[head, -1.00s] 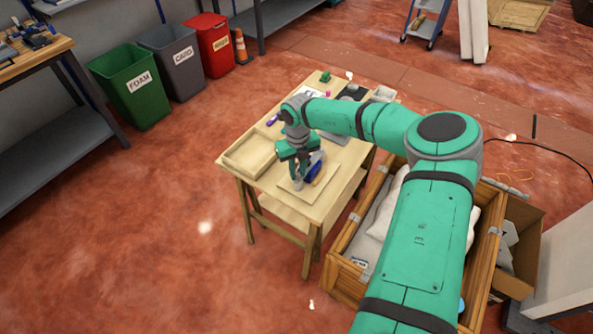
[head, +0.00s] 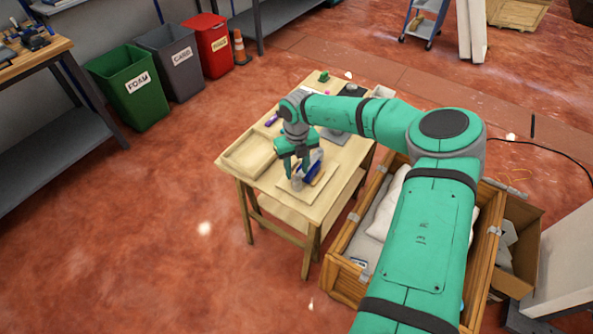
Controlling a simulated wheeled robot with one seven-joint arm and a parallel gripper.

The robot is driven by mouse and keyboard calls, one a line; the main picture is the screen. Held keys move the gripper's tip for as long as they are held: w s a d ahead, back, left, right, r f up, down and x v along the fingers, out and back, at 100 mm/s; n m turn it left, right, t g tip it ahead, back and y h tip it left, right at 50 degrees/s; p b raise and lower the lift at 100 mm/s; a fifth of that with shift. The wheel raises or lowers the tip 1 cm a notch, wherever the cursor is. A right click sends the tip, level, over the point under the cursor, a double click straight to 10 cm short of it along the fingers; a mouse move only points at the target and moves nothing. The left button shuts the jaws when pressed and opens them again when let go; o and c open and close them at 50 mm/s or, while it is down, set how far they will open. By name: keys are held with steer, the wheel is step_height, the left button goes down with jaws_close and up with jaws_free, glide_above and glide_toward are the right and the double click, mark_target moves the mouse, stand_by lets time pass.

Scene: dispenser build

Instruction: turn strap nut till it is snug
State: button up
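My gripper (head: 297,172) points down over a pale board (head: 313,190) near the front of the small wooden table (head: 285,205). A blue part (head: 314,170) stands on the board just right of the fingers. A grey part (head: 297,184) shows at the fingertips. The strap nut is too small or hidden behind the gripper to make out. I cannot tell whether the fingers touch it or grip anything.
A shallow wooden tray (head: 236,165) lies on the table's left. A purple item (head: 272,118) and a green item (head: 323,76) lie farther back. A wooden crate (head: 343,288) with pale sacks stands right of the table. Bins line the back left; the floor left is clear.

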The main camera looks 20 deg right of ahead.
mark_target(296, 175)
step_height(296, 175, up, 10)
steer(key=shift+f, duration=0.2)
steer(key=shift+s, duration=0.1)
stand_by(0.4)
